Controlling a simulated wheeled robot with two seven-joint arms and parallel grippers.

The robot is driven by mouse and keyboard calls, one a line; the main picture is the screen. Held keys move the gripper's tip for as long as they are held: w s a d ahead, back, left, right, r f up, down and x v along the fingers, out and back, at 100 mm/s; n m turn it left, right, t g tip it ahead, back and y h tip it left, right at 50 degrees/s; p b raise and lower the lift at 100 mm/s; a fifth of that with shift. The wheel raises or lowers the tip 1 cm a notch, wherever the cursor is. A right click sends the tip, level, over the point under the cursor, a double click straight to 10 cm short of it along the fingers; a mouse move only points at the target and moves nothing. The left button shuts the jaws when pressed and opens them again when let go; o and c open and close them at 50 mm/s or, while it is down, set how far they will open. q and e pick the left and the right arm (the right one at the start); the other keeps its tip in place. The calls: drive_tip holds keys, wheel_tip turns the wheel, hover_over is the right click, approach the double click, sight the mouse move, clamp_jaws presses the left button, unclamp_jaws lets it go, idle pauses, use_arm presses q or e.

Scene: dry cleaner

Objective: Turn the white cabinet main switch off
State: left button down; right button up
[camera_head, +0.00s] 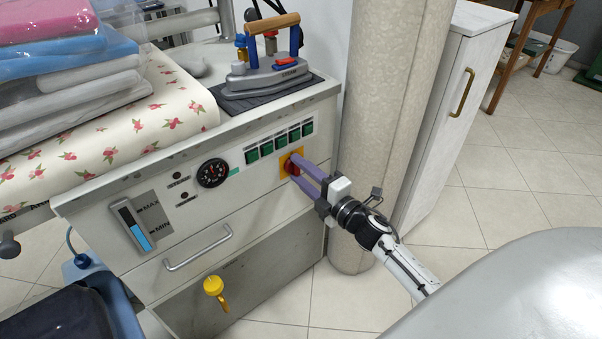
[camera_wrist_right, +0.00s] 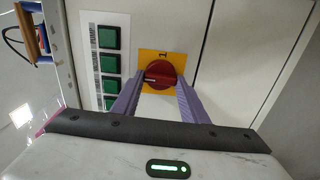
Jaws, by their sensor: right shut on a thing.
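The white cabinet (camera_head: 255,200) stands in the middle of the head view, with a panel on its front. Its main switch (camera_head: 290,166) is a red rotary knob on a yellow plate, at the right end of the panel. In the right wrist view the red knob (camera_wrist_right: 160,75) sits between my purple fingers, with a "1" on the plate above it. My right gripper (camera_head: 300,171) is shut on the knob, its fingers on either side of it. The knob's white mark points left in the wrist view. My left gripper is not in view.
A steam iron (camera_head: 270,70) rests on top. A beige column (camera_head: 385,120) stands close to the right of the cabinet.

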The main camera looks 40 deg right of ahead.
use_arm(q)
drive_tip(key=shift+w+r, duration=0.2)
use_arm(e)
drive_tip(key=shift+n, duration=0.3)
drive_tip(key=o, duration=1.1)
use_arm(q)
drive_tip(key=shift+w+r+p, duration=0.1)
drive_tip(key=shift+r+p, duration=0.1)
drive_tip(key=shift+p, duration=0.35)
use_arm(e)
drive_tip(key=s, duration=1)
drive_tip(key=shift+s+d, duration=0.15)
drive_tip(key=shift+d, duration=0.25)
